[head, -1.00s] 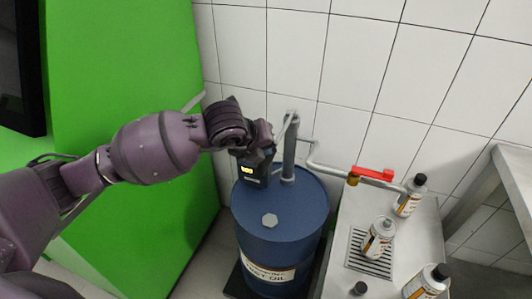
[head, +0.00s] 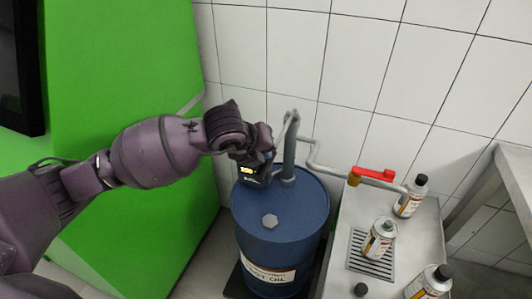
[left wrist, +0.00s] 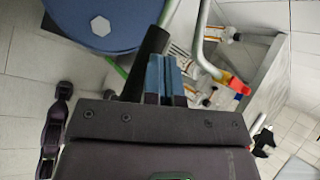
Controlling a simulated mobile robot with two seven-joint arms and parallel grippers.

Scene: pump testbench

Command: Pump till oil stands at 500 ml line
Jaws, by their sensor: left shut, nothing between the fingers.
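The blue oil drum (head: 268,245) stands by the tiled wall with a grey pump pipe (head: 289,160) rising from its top. My left gripper (left wrist: 165,80) is shut with blue fingers together, beside a dark cylinder (left wrist: 147,55) in the left wrist view. Whether they touch is unclear. In the head view my wrist hides the fingertips near the lever. A bottle (head: 378,240) stands on the drain grate. Its oil level cannot be read. My right gripper is not in view.
An outlet pipe (head: 325,168) with a red valve handle (head: 374,174) leads to the metal bench (head: 341,245). Other bottles stand at the back (head: 411,197) and front (head: 428,283). A black cap (head: 360,289) lies near the front. A green panel (head: 125,60) bounds the left.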

